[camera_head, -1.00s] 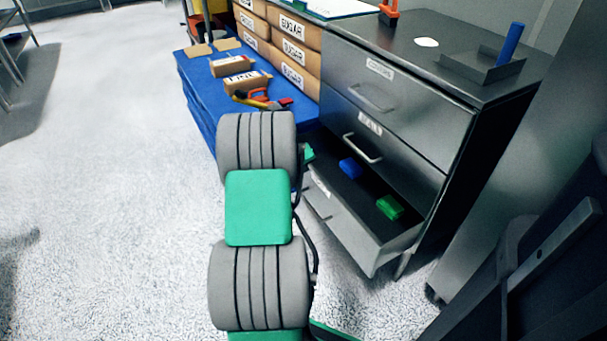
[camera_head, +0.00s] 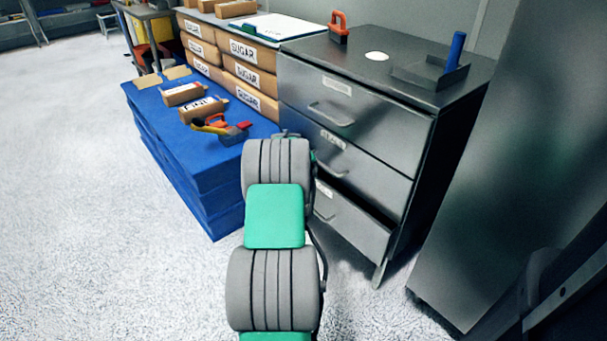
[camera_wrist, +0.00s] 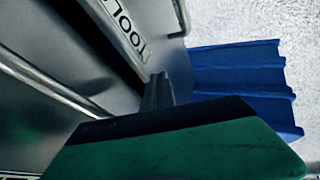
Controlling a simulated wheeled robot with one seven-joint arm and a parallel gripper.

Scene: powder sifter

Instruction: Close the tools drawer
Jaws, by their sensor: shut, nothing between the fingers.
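The tools drawer (camera_head: 352,226) is the bottom drawer of the grey metal cabinet (camera_head: 425,170). It stands out slightly, with a narrow dark gap along its top edge. In the wrist view its "TOOLS" label (camera_wrist: 127,28) shows on the front, with a handle beside it. My gripper (camera_wrist: 157,92) is shut and empty, with its tips close to the drawer front just below the label; I cannot tell if they touch. In the head view my arm hides the gripper and the left part of the drawer.
The two drawers above are shut. A blue platform (camera_head: 180,140) with boxes and tools stands to the left, with sugar boxes (camera_head: 250,75) behind it. A tall grey panel (camera_head: 500,190) stands close on the right. The floor at front left is clear.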

